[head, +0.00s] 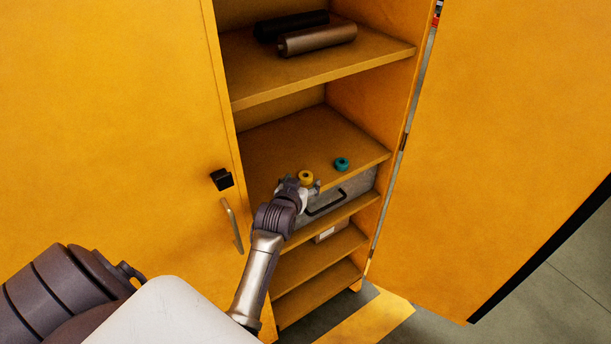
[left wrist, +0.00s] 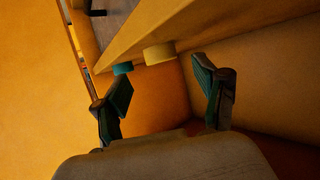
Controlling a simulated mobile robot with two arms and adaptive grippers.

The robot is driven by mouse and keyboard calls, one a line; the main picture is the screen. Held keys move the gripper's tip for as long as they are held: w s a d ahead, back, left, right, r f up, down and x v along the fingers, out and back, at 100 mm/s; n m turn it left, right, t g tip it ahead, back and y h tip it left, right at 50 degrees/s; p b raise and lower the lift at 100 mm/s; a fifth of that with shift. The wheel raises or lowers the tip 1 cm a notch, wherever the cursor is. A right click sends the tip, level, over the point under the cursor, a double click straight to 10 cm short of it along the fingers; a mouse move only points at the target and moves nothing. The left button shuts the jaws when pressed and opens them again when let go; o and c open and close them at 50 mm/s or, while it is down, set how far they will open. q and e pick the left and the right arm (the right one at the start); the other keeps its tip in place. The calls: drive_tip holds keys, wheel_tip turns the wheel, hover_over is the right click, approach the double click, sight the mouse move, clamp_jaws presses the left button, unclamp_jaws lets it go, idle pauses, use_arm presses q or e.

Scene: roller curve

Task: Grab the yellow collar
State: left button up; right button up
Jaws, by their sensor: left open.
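The yellow collar (head: 306,177) is a small ring on the cabinet's middle shelf, close to the front edge. It also shows in the left wrist view (left wrist: 159,53), beyond the fingertips and roughly between them. My left gripper (head: 299,186) is at the shelf's front edge, just in front of the yellow collar. In the left wrist view its two fingers (left wrist: 164,88) are spread apart with nothing between them, and the collar is not gripped. My right gripper is not in view.
A teal collar (head: 342,164) sits right of the yellow one. The shelf (head: 290,140) is otherwise clear. Below is a grey drawer or case (head: 352,191) with a black handle. Dark and brown rolls (head: 317,39) lie on the shelf above. Yellow cabinet doors (head: 500,130) stand either side.

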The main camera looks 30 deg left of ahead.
sight(307, 174)
use_arm(q)
drive_tip(key=p+x, duration=0.1)
drive_tip(key=x, duration=0.3)
drive_tip(key=shift+w+a+f, duration=0.1)
drive_tip(key=shift+w+a, duration=0.05)
drive_tip(key=shift+a, duration=0.05)
drive_tip(key=c, duration=1)
